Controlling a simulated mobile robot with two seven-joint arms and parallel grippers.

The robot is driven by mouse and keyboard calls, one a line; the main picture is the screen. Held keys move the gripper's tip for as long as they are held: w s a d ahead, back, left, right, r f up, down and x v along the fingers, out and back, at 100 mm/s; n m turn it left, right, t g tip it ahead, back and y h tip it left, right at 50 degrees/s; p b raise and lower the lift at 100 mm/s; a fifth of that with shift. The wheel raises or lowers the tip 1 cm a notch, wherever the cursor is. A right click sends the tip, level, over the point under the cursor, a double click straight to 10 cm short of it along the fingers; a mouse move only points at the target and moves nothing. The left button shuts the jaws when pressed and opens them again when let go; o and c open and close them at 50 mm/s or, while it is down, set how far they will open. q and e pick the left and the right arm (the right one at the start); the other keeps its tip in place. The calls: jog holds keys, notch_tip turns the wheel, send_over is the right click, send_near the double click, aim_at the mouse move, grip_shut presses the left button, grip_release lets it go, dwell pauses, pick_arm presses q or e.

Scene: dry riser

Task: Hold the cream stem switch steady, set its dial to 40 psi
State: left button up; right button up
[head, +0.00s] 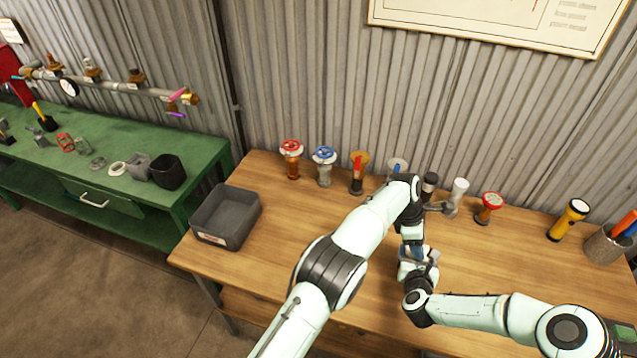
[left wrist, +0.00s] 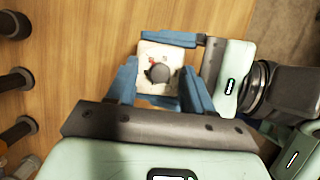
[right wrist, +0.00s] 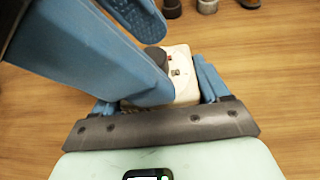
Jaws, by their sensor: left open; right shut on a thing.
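The cream stem switch (left wrist: 146,52) is a small pale box with a dark round dial (left wrist: 159,73) on its face. In the left wrist view a red mark shows by the dial; the scale is too small to read. My right gripper (right wrist: 160,95) is shut on the switch, one blue finger on each side. My left gripper (left wrist: 160,88) is open, its fingers apart at either side of the dial. In the right wrist view the left fingers cover part of the switch (right wrist: 183,62) and dial. In the head view the arms mostly hide the switch.
Along the back of the wooden table (head: 300,240) stand several valves, including a red-wheeled one (head: 291,158) and a blue-wheeled one (head: 324,165). A grey bin (head: 226,216) is at the left and a yellow flashlight (head: 568,220) at the right. The table's middle left is clear.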

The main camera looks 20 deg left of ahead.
pick_arm(q)
jog(key=n, duration=0.1)
jog(key=n+t, duration=0.1)
jog(key=n, duration=0.2)
jog(key=shift+s+d+n+t, duration=0.15)
jog(key=shift+s+n+t, duration=0.1)
jog(key=shift+n+t, duration=0.15)
jog(key=shift+r+n+t+y, duration=0.2)
jog(key=shift+n+t+y, duration=0.1)
jog(key=shift+n, duration=0.4)
jog(key=v, duration=1.2)
pick_arm(e)
jog(key=shift+w+r, duration=0.1)
pick_arm(q)
jog(key=w+a+f+m+t+y, duration=0.1)
jog(key=w+a, duration=0.2)
jog(key=a, duration=0.5)
jog(key=w+a+f+m+t+y, duration=0.1)
jog(key=w+a+t, duration=0.1)
jog(key=a, duration=0.7)
jog(key=w+a+f+t+y, duration=0.1)
jog(key=w+a, duration=0.3)
jog(key=a, duration=0.5)
jog(key=shift+f+m+t+y, duration=0.25)
jog(key=shift+m+t+y, duration=0.15)
jog(key=shift+y, duration=0.1)
jog(key=shift+a, duration=0.1)
